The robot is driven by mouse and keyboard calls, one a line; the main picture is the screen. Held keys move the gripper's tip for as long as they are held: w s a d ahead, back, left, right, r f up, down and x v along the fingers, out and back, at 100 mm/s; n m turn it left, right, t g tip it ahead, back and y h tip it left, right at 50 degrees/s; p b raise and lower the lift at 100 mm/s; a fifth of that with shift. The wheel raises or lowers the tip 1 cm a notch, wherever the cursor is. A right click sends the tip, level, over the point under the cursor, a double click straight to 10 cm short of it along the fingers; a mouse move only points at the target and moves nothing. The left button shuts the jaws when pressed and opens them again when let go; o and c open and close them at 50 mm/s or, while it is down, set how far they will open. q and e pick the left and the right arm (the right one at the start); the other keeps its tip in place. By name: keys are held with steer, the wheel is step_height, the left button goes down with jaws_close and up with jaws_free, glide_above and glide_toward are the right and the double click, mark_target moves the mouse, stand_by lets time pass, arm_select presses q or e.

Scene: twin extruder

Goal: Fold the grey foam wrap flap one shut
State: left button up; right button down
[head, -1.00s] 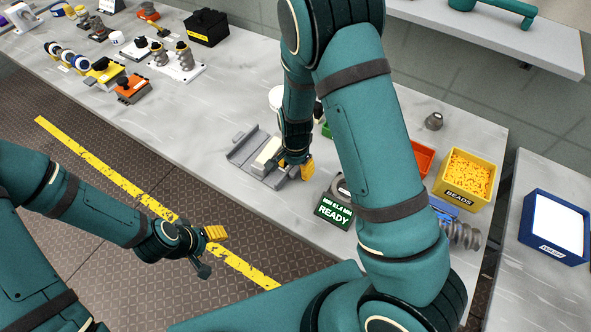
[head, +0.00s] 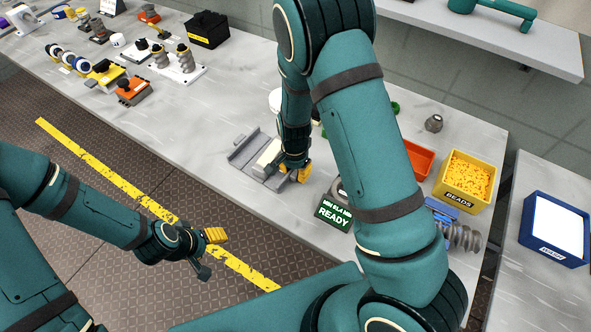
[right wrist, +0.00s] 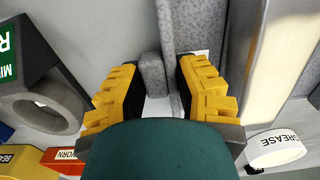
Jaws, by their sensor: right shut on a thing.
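The grey foam wrap (head: 244,153) lies on the bench with a pale cream block (head: 268,152) in its middle. Its side panels lie open to the left and right of the block. My right gripper (head: 298,173) is at the wrap's right side. In the right wrist view my right gripper (right wrist: 165,92) has its yellow fingers shut on a grey foam tab (right wrist: 150,78) at the flap's edge. The arm hides part of the wrap in the head view, and I cannot tell which flap is one. My left gripper (head: 211,252) is open and empty, over the floor.
A green READY sign (head: 333,213) and a grey ring (right wrist: 42,112) stand close to my right gripper. A white grease tub (right wrist: 277,148) is on the block's other side. An orange bin (head: 418,160) and a yellow bead bin (head: 468,177) stand farther right.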

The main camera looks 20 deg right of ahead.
mark_target(295, 171)
steer(key=r+g+p, duration=0.1)
steer(key=p, duration=0.1)
steer(key=g+h+p, duration=0.1)
steer(key=p, duration=0.1)
steer(key=shift+w+a+r, duration=0.15)
steer(key=shift+w+r, duration=0.05)
steer(key=shift+r, duration=0.15)
steer(key=shift+w+a+r+g+h+p, duration=0.15)
steer(key=shift+w+r+g+h+p, duration=0.15)
steer(key=shift+g+h, duration=0.3)
steer(key=shift+w+a+r+g+h, duration=0.15)
steer(key=shift+w+r+g+h, duration=0.1)
steer(key=shift+g+h, duration=0.25)
steer(key=c, duration=0.8)
jaws_free()
steer(key=shift+s, duration=0.1)
